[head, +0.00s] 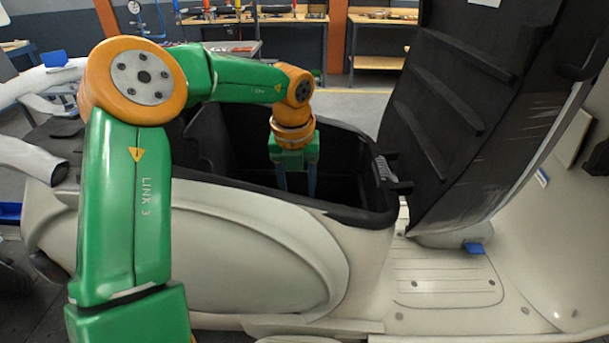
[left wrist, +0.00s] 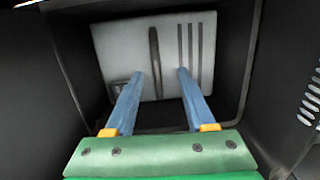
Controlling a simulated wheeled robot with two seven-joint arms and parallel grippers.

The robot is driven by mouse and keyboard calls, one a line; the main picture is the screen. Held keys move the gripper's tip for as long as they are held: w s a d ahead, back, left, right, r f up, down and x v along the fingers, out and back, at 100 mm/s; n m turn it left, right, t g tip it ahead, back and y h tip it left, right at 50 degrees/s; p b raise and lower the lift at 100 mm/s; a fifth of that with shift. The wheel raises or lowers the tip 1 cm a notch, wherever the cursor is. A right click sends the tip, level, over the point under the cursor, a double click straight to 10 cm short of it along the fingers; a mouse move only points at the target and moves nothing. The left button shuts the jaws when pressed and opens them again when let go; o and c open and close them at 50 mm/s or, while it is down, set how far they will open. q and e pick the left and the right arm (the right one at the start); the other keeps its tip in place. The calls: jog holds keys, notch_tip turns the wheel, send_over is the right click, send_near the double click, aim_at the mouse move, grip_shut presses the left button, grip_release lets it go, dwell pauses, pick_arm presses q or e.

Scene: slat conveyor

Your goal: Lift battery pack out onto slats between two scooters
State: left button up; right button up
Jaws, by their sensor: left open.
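The cream scooter (head: 230,240) stands before me with its black underseat bin (head: 345,200) open. My left gripper (head: 297,184) points down inside the bin. In the left wrist view, a light grey battery pack (left wrist: 115,45) with a dark upright bar or handle (left wrist: 155,62) and dark stripes lies in the bin. The blue fingers of my left gripper (left wrist: 160,75) are apart, with the dark bar's lower end showing between the tips. Whether they touch the pack I cannot tell. The pack is hidden in the head view. My right gripper is not in view.
The raised black seat lid (head: 455,110) stands right of the bin. White parts of what looks like another scooter (head: 35,90) show at the left. Workbenches (head: 375,45) stand at the back.

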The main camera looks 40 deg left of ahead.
pick_arm(q)
jog(key=shift+s+d+f+p, duration=0.2)
jog(key=shift+s+f+p, duration=0.15)
jog(key=shift+s+f, duration=0.25)
jog(key=shift+s+d+f+p, duration=0.2)
jog(key=shift+s+f+p, duration=0.1)
jog(key=shift+s+f, duration=0.25)
jog(key=f, duration=0.1)
jog(key=w+f, duration=0.1)
jog(key=f, duration=0.2)
jog(key=shift+w+a+p, duration=0.2)
jog(key=shift+a+p, duration=0.1)
jog(key=shift+a, duration=0.1)
jog(key=shift+w+f, duration=0.1)
jog(key=shift+f, duration=0.05)
jog(key=shift+s+d+r, duration=0.1)
jog(key=shift+s+r, duration=0.1)
jog(key=shift+s, duration=0.05)
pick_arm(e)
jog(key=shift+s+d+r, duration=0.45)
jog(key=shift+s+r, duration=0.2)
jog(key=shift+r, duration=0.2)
pick_arm(q)
jog(key=shift+w+f+b, duration=0.15)
jog(key=shift+f+b, duration=0.05)
jog(key=shift+b, duration=0.15)
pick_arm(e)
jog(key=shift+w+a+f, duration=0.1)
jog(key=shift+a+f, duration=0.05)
